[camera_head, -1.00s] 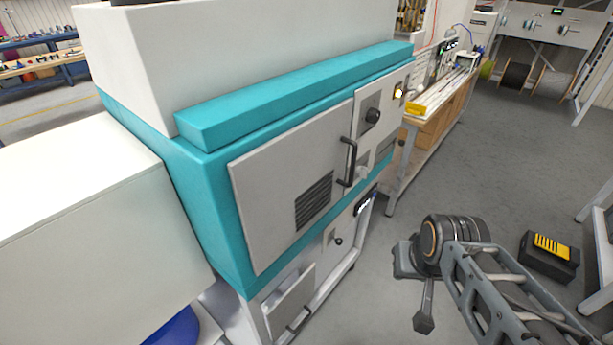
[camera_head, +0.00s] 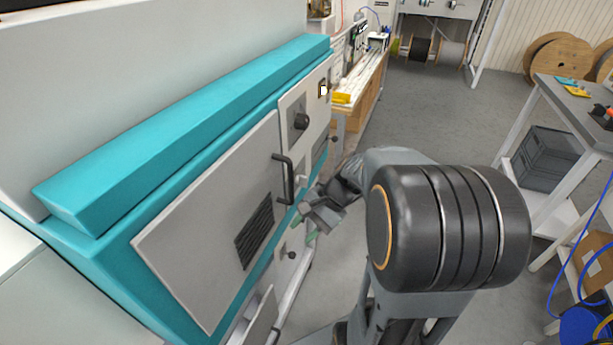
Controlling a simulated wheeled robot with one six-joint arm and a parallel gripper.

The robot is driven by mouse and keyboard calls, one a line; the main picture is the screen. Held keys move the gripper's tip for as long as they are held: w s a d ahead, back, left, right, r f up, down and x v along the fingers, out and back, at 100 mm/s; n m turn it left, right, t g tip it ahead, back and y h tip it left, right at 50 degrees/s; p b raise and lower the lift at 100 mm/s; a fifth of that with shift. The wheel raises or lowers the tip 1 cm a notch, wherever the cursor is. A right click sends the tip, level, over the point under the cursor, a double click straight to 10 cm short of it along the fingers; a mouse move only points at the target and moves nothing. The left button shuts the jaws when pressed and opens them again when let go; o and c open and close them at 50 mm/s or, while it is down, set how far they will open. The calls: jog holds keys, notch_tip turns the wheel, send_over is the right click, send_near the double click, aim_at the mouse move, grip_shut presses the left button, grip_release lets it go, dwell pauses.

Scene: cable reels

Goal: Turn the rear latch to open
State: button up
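The teal and grey machine (camera_head: 205,215) fills the left side. Its large grey door has a black bar handle (camera_head: 284,178) and a vent. A small dark knob (camera_head: 291,255) sits on the lower front. Which of these is the rear latch I cannot tell. My gripper (camera_head: 308,228) is in front of the machine, below and right of the bar handle. Its fingers are small and partly hidden, so its opening and any contact are unclear.
A lower door or drawer (camera_head: 262,318) stands out at the machine's bottom. A workbench (camera_head: 362,98) is behind the machine. At right stands a table (camera_head: 575,100) with a grey crate (camera_head: 548,158) beneath.

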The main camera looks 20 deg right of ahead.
jog(key=w+d+m+t+y, duration=0.5)
jog(key=w+d+m+t, duration=0.1)
jog(key=d+m, duration=0.25)
jog(key=m+t+p, duration=0.1)
jog(key=m+t, duration=0.6)
send_near(307, 179)
jog(key=shift+h, duration=0.3)
jog(key=p+x, duration=0.2)
jog(key=x, duration=0.8)
jog(key=shift+w+f, duration=0.15)
jog(key=shift+w, duration=0.05)
jog(key=c, duration=0.6)
